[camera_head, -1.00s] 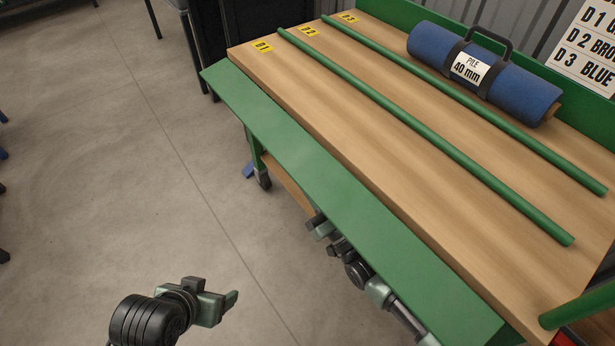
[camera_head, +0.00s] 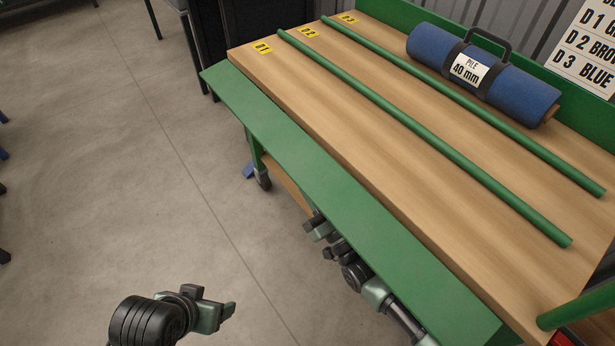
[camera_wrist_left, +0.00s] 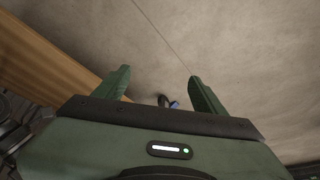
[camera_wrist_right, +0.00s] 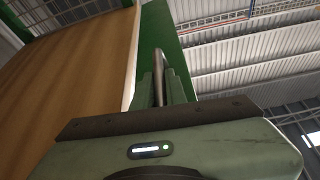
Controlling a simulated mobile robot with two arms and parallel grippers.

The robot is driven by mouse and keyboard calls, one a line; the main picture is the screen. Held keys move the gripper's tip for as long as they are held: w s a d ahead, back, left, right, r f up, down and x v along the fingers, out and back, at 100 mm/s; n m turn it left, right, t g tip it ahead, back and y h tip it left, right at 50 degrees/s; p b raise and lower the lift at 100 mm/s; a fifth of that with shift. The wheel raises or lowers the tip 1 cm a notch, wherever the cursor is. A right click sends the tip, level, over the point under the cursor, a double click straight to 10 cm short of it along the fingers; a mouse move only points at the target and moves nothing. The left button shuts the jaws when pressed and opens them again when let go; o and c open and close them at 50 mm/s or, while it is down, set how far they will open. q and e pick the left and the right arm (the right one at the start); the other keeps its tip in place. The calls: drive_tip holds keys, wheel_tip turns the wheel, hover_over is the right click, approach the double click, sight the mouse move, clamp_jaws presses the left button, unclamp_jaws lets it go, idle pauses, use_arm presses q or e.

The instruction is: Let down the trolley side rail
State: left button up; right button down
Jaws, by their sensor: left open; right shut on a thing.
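The trolley's side rail (camera_head: 330,205) is a long green panel along the near left edge of the wooden deck in the head view. Its broad face shows from above; its exact tilt is hard to tell. My right gripper (camera_head: 318,228) is beside the rail's outer edge, partly under it. In the right wrist view, its fingers (camera_wrist_right: 160,88) are shut on a thin metal bar (camera_wrist_right: 158,62) that runs up along the green panel (camera_wrist_right: 162,28). My left gripper (camera_head: 222,306) is open and empty over the floor, apart from the trolley; its spread fingers show in the left wrist view (camera_wrist_left: 155,85).
The wooden deck (camera_head: 400,190) carries two green rods (camera_head: 430,140) and a strapped blue turf roll (camera_head: 430,48). Yellow labels mark D1 to D3. A lower wooden shelf (camera_head: 288,188) and a caster (camera_head: 262,180) are below. The floor (camera_head: 110,170) at left is clear.

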sight(317, 206)
drive_tip(key=shift+s+a+r+m+h+p, duration=0.2)
drive_tip(key=shift+a+r+m+h+p, duration=0.1)
drive_tip(key=shift+r+m+h+p, duration=0.25)
drive_tip(key=shift+s+a+r+m+t+h+p, duration=0.1)
drive_tip(key=shift+r+m+t+h+p, duration=0.1)
drive_tip(key=shift+m, duration=0.4)
drive_tip(key=shift+s+a+r+m+t+h+p, duration=0.1)
drive_tip(key=shift+m+t+h+p, duration=0.1)
drive_tip(key=shift+m, duration=0.35)
use_arm(q)
drive_tip(key=shift+s+a+r+g, duration=0.15)
drive_tip(key=shift+s+r+g, duration=0.15)
drive_tip(key=shift+s, duration=0.2)
drive_tip(key=shift+s+a+r+g, duration=0.15)
drive_tip(key=shift+s+r+g, duration=0.05)
drive_tip(key=shift+s+r, duration=0.25)
use_arm(e)
drive_tip(key=shift+f, duration=0.1)
drive_tip(key=c, duration=1.5)
unclamp_jaws()
use_arm(q)
drive_tip(key=shift+x, duration=1)
use_arm(e)
drive_tip(key=shift+o, duration=0.2)
drive_tip(key=v, duration=0.8)
drive_tip(key=shift+f, duration=0.2)
